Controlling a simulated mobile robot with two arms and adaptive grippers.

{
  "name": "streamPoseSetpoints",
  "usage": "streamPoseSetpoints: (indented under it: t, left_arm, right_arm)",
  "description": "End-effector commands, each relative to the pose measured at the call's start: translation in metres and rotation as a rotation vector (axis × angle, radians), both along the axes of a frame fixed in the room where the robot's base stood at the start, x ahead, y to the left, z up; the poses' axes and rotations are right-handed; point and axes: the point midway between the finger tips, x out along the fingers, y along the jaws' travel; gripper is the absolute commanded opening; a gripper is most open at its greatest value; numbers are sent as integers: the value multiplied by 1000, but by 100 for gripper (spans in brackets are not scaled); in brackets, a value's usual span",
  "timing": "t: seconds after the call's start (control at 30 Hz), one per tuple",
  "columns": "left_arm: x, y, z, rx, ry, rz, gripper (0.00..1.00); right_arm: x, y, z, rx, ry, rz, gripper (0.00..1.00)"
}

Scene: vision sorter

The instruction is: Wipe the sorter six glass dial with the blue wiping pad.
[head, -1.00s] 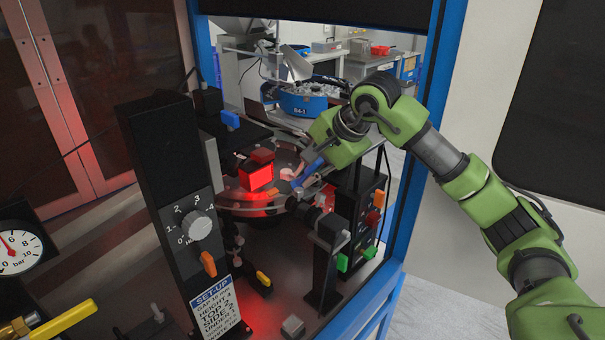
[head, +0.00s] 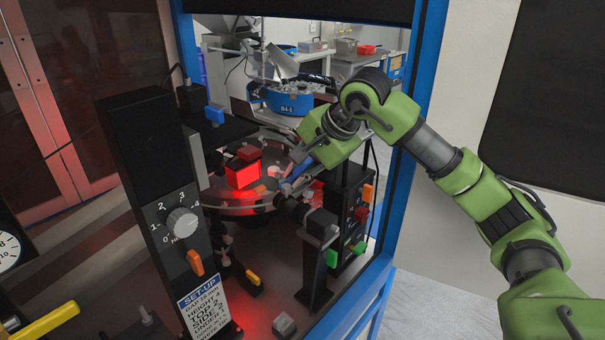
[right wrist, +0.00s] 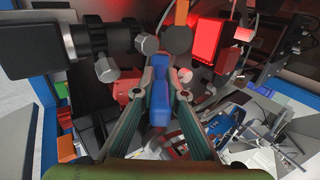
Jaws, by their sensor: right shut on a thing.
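The sorter's round glass dial (head: 228,211) shows in the head view inside the blue-framed cabinet, lit red. My right gripper (head: 296,174) is over the dial's right side. It is shut on the blue wiping pad (head: 300,168). In the right wrist view, the blue pad (right wrist: 158,95) sits between the two fingers of my right gripper (right wrist: 162,80). The pad's lower end is near the dial's surface; I cannot tell whether it touches. My left gripper is not in view.
A red-lit block (head: 243,172) stands by the dial. A black post with a grey knob (head: 182,222) is in front at left. A black camera-like unit (head: 318,226) and a button box (head: 352,205) stand close right of the dial. The blue cabinet frame (head: 408,150) is beside my right arm.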

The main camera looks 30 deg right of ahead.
Motion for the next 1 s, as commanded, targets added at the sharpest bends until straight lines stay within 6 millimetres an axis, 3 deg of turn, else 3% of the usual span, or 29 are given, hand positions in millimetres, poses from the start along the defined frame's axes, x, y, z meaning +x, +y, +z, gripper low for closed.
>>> streamPoseSetpoints:
  t: [0.63, 1.0]
  left_arm:
    - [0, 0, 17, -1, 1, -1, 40]
    - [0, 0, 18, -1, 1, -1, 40]
  right_arm:
    - [38, 14, 1, 0, 5, 1, 0]
    - [41, 14, 1, -2, 4, 1, 0]
